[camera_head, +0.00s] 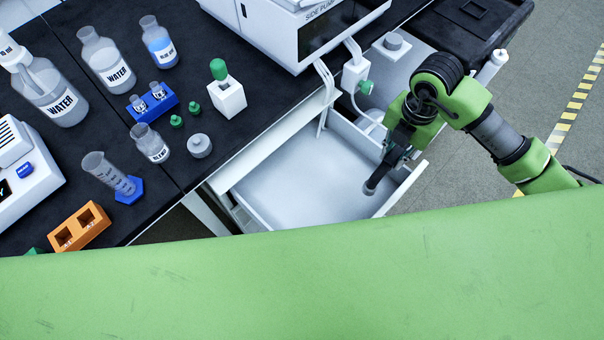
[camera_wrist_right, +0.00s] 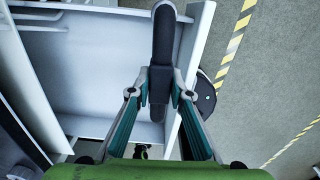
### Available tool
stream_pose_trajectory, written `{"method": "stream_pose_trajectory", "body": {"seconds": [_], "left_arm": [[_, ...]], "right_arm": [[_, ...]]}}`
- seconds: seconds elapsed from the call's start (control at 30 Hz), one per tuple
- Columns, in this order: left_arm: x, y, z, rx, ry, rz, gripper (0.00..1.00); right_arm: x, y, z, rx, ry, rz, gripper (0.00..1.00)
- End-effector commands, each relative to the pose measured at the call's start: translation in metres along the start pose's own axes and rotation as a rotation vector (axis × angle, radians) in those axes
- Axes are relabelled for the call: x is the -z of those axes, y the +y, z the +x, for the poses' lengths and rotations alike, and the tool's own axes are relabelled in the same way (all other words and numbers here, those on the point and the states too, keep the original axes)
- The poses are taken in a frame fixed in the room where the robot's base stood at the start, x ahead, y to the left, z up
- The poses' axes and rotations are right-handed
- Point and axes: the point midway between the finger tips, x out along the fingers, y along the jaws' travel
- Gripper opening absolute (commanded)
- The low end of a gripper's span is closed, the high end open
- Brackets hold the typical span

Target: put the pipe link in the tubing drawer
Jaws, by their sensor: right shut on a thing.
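My right gripper (camera_head: 393,152) points down over the open white drawer (camera_head: 290,190) below the bench edge, near the drawer's right side. It is shut on a dark grey pipe link (camera_head: 376,180), whose lower end hangs over the drawer. In the right wrist view the pipe link (camera_wrist_right: 162,40) sits between the two fingertips (camera_wrist_right: 160,88), and it overlaps the drawer's side wall (camera_wrist_right: 193,45). I cannot tell how high it is above the drawer floor. The drawer looks empty where I can see it. My left gripper is not in view.
The white side pump (camera_head: 322,30) stands on the black bench above the drawer. A white fitting with a green knob (camera_head: 366,87) and tubing sits by the drawer's back. Bottles (camera_head: 105,62) and an orange rack (camera_head: 80,228) occupy the bench at left. Open floor lies right.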

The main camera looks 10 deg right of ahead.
Motion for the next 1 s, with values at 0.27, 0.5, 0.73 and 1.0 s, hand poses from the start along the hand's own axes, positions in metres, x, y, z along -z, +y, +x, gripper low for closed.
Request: {"method": "stream_pose_trajectory", "body": {"seconds": [0.27,0.5,0.73,1.0], "left_arm": [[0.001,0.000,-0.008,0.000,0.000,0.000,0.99],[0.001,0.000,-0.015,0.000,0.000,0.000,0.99],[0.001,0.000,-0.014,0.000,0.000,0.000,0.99],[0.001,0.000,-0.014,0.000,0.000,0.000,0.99]], "right_arm": [[0.033,0.023,0.016,-0.001,0.009,0.046,0.00],[0.080,0.056,0.044,0.001,0.006,0.048,0.00],[0.103,0.072,0.083,0.002,0.003,0.048,0.00],[0.116,0.081,0.104,0.002,0.003,0.048,0.00]]}}
